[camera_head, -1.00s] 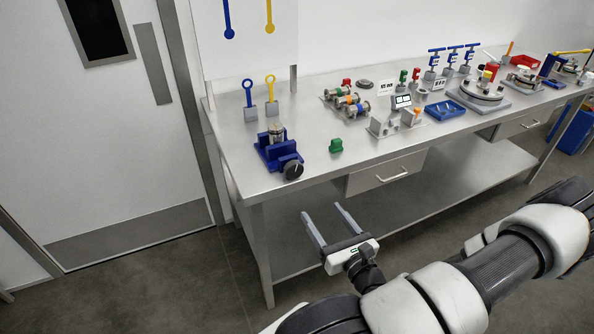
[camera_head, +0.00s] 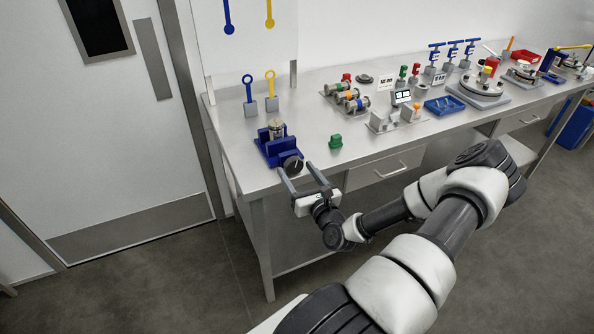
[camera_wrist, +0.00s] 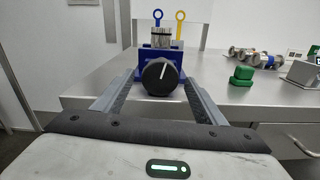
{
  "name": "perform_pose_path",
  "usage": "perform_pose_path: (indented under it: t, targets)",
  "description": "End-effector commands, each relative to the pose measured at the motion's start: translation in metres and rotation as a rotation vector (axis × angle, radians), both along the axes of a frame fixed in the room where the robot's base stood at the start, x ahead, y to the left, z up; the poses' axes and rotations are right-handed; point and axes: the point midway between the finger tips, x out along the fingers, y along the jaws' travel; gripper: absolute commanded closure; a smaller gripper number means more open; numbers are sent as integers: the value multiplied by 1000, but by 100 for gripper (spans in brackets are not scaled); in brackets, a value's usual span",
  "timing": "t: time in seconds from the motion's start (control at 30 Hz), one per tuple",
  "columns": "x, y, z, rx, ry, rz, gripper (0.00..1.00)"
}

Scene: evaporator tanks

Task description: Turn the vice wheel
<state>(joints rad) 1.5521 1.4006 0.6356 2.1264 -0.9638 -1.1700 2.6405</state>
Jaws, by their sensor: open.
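The blue vice (camera_head: 281,148) stands near the left front corner of the steel bench and holds a metal cylinder (camera_head: 277,128). Its black round wheel (camera_head: 293,165) faces the bench front. In the wrist view the wheel (camera_wrist: 160,75) has a white mark pointing nearly up. My gripper (camera_head: 298,173) is open at the bench's front edge. In the wrist view the fingers of my gripper (camera_wrist: 158,85) lie left and right of the wheel, with a gap on each side. They are not closed on it. I cannot tell how far the fingertips reach past the wheel.
A green block (camera_head: 336,141) stands right of the vice. A blue key (camera_head: 249,92) and a yellow key (camera_head: 270,90) stand in holders behind it. Valves (camera_head: 350,100) and a blue tray (camera_head: 444,105) are farther right. The bench front between vice and green block is clear.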

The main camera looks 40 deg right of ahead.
Motion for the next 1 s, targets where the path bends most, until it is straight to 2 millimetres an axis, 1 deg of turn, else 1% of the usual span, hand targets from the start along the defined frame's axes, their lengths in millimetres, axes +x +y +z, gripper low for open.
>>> perform_pose_path:
  t: [0.1,0.37,0.47,0.6,0.63,0.77,1.0]
  targets:
    - [6,-2,0,1,0,-1,35]
    - [7,-2,0,1,0,-1,35]
    - [7,-2,0,0,0,0,50]
    - [7,-2,0,0,0,0,74]
    - [7,-2,0,0,0,0,76]
    - [7,-2,-2,-35,8,0,76]
    - [7,-2,-3,-305,71,1,76]
